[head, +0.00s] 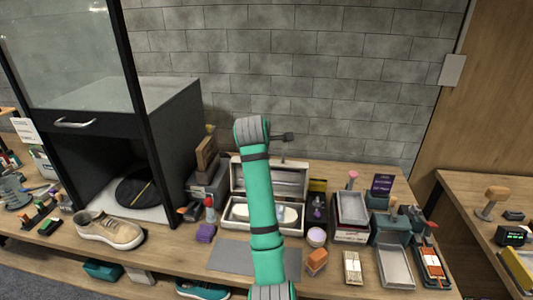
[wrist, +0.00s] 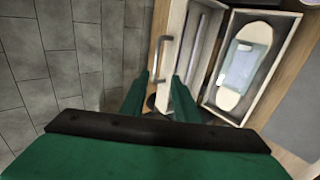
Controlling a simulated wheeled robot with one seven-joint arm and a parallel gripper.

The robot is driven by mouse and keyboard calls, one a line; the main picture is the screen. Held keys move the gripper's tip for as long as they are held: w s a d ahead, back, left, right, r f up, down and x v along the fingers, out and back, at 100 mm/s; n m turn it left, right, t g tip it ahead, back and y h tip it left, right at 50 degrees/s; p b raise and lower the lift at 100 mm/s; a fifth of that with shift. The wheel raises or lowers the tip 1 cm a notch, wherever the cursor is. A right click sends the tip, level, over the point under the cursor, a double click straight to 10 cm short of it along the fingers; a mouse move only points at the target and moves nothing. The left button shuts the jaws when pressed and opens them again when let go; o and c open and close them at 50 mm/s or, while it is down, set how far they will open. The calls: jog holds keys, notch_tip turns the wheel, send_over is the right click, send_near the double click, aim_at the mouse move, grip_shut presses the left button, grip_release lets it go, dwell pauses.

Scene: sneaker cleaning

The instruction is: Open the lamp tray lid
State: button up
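The lamp tray is a pale box (head: 234,216) on the bench, partly behind my arm in the head view. Its lid (head: 290,180) stands raised at the back. A white rounded piece (wrist: 232,98) lies inside the box. In the wrist view the lid (wrist: 205,45) is tilted up beside the box, with a grey bar handle (wrist: 161,58) on its outer side. My gripper (wrist: 158,92) has its two green fingers apart, with the handle just ahead, between their tips. Contact with the handle cannot be told. In the head view my arm hides the fingers.
A black cabinet (head: 180,125) stands left, with a tan sneaker (head: 110,230) before it. Metal trays (head: 352,207) and small tools crowd the bench to the right. A grey mat (head: 230,258) lies in front of the box. A grey block wall (head: 330,80) is close behind.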

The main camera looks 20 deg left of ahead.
jog(key=shift+v, duration=2.05)
jog(key=shift+w, duration=0.1)
